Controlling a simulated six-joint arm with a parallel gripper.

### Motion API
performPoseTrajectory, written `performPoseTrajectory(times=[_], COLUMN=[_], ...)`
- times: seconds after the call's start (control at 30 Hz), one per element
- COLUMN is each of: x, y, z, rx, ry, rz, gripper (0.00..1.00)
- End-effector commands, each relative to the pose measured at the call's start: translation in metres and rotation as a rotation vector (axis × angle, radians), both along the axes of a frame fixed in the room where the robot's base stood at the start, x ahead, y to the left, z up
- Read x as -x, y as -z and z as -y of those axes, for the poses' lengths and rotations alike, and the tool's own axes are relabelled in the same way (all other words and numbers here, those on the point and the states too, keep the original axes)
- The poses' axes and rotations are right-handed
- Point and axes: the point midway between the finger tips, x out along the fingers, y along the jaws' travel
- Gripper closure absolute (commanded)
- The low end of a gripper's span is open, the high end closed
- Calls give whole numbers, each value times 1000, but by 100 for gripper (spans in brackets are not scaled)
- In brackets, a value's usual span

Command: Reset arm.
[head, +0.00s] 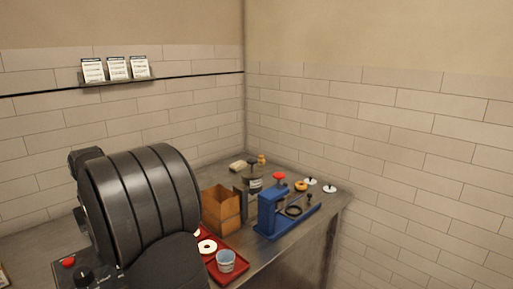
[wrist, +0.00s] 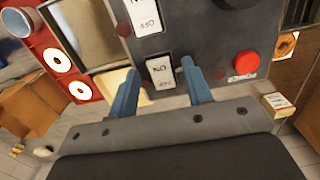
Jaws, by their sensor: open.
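My gripper (wrist: 158,68) shows in the wrist view with its two blue fingers spread apart. The fingers point at a dark grey panel (wrist: 205,48), one on each side of a white printed card (wrist: 160,76). I see nothing held, and I cannot tell whether the fingertips touch the panel. A second white card (wrist: 145,17) sits beyond it, and a red button (wrist: 246,64) is to the right. In the head view I cannot make out the gripper; a large black rounded body fills the left front and hides what is behind it.
On the counter (head: 285,250) stand a red tray (head: 240,254) with white rings (head: 207,246), a grey-blue cup (head: 226,262), an open cardboard box (head: 221,208) and a blue device (head: 268,213). An orange-brown ring (head: 301,185) lies farther back. Tiled walls close the corner behind.

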Motion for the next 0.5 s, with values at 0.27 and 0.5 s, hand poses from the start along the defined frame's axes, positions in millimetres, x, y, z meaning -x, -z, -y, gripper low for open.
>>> performPoseTrajectory(times=[0.27,0.5], x=[-3,-8], y=[1,-12], z=[-3,-8], rx=[71,151], ry=[0,0], rz=[-71,-151], gripper=[55,55])
